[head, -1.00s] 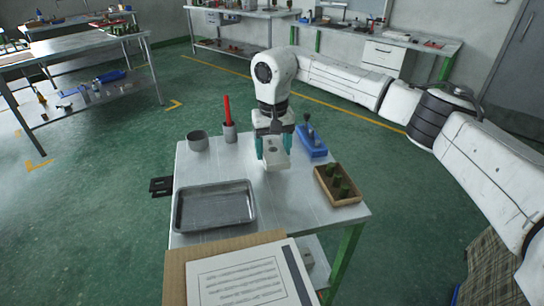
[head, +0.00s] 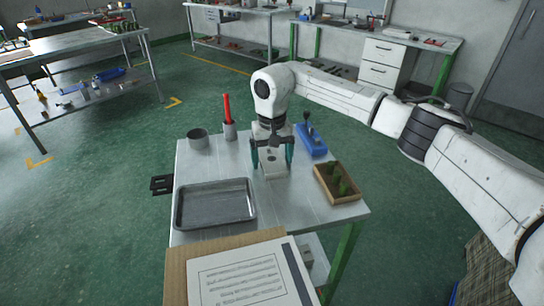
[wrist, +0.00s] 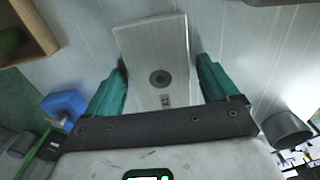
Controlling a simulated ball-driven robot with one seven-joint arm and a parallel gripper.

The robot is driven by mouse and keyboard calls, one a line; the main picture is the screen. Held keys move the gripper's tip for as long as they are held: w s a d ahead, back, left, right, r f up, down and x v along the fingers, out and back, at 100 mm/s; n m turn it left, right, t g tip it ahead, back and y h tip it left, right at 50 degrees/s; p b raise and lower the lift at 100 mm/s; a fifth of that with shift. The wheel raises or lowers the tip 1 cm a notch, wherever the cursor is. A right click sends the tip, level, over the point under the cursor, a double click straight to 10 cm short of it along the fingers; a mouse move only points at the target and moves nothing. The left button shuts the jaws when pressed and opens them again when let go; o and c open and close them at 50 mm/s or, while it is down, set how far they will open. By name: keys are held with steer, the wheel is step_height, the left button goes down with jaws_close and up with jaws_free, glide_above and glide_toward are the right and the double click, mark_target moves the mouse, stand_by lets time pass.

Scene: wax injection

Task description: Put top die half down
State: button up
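The top die half (head: 274,169) is a pale metal block at the middle of the worktable, between my gripper's fingers. In the wrist view the die half (wrist: 157,50) shows a round dark hole in its flat face. My gripper (head: 272,163) is open around it, with one teal finger on each side. In the wrist view, small gaps show between the fingers and the block, and the block sits slightly turned between them. I cannot tell whether another die half lies beneath it.
A metal tray (head: 215,226) lies at the left front of the table. A wooden box with green pieces (head: 340,199) is at right, a blue tool (head: 311,141) behind.

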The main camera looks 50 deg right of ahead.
mark_target(272, 159)
step_height(272, 159, up, 12)
steer(key=shift+r+b, duration=0.2)
steer(key=shift+b, duration=0.15)
stand_by(0.5)
